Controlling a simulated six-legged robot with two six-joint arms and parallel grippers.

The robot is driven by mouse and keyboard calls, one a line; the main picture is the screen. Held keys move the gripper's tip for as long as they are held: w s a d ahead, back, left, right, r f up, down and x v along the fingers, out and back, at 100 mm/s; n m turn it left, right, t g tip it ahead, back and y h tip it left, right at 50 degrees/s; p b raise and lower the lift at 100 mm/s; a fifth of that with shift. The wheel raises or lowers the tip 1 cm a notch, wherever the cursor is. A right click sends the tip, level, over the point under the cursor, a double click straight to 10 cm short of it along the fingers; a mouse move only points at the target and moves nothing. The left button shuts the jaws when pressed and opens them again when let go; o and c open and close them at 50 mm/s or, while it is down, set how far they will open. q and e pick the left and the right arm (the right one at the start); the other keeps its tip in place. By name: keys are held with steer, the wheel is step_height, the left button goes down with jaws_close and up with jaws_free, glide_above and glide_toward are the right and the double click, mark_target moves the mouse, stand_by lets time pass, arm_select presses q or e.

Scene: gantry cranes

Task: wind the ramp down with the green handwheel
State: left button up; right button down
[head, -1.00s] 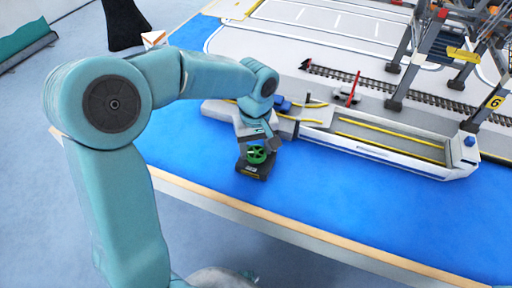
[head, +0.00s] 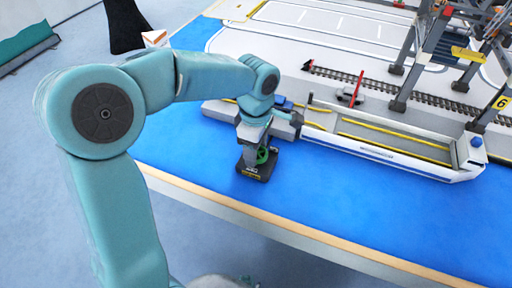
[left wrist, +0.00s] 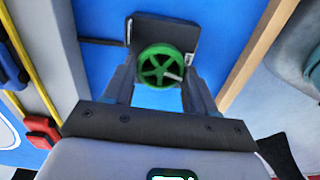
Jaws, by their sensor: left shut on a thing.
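The green handwheel (head: 263,155) stands on a small black base (head: 257,172) on the blue surface, in front of the ship's left end. In the left wrist view the spoked wheel (left wrist: 159,66) shows nearly face-on. My left gripper (head: 252,156) is at the wheel and hides part of it in the head view. In the left wrist view its fingers (left wrist: 158,88) lie on either side of the wheel, shut on it. The ramp cannot be told apart clearly at the ship's left end, partly behind my arm. My right gripper is not in view.
The long white ship (head: 390,155) with yellow lines lies behind the handwheel. A red pole (head: 357,88), a rail track (head: 435,97) and grey crane legs (head: 410,75) stand beyond it. The blue surface right of the base is clear up to the wooden table edge (head: 300,238).

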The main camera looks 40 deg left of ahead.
arm_select(q)
steer(key=shift+n, duration=1.2)
steer(key=o, duration=1.1)
steer(key=shift+c, duration=0.2)
steer(key=shift+r, duration=0.15)
step_height(320, 180, up, 16)
steer(key=p, duration=0.3)
steer(key=shift+p, duration=0.3)
